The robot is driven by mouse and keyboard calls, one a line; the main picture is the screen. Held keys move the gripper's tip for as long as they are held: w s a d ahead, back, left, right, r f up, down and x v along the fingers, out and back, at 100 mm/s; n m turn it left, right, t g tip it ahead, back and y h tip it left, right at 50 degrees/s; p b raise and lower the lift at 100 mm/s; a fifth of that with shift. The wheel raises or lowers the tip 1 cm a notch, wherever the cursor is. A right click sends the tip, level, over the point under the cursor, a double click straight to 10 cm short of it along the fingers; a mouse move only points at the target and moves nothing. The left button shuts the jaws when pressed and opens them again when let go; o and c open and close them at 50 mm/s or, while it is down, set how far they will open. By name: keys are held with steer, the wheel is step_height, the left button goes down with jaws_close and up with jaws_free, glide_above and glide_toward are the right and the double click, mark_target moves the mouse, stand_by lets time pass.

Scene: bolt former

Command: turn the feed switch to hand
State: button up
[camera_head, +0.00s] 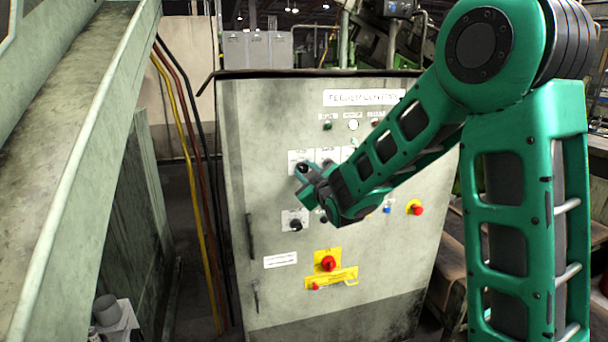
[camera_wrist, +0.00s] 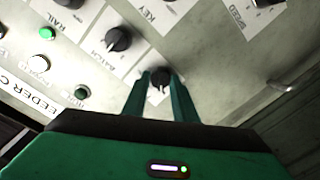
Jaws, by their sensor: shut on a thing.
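A black rotary switch knob (camera_wrist: 159,76) on a pale plate sits between my gripper's two green fingertips in the wrist view. My gripper (camera_wrist: 160,88) is shut on this knob, with a finger on each side. The knob's label is too small to read, so I cannot confirm it is the feed switch or tell its setting. In the head view my gripper (camera_head: 304,172) is at the upper left plate (camera_head: 296,155) of the grey control cabinet (camera_head: 260,120). My fingers and wrist partly hide the switch there.
Another black knob (camera_wrist: 118,39) is close by in the wrist view. A lower black switch (camera_head: 296,225), a red knob on yellow (camera_head: 328,263) and a red button (camera_head: 416,209) are on the cabinet face. A sloped metal chute (camera_head: 90,120) and hanging cables (camera_head: 190,170) are at left.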

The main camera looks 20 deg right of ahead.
steer(key=shift+a, duration=0.1)
stand_by(0.3)
steer(key=o, duration=1)
steer(key=shift+o, duration=0.2)
steer(key=shift+s, duration=0.1)
steer(key=s, duration=1)
steer(key=shift+s+d+r, duration=0.15)
steer(key=shift+s+d, duration=0.1)
steer(key=shift+d, duration=0.05)
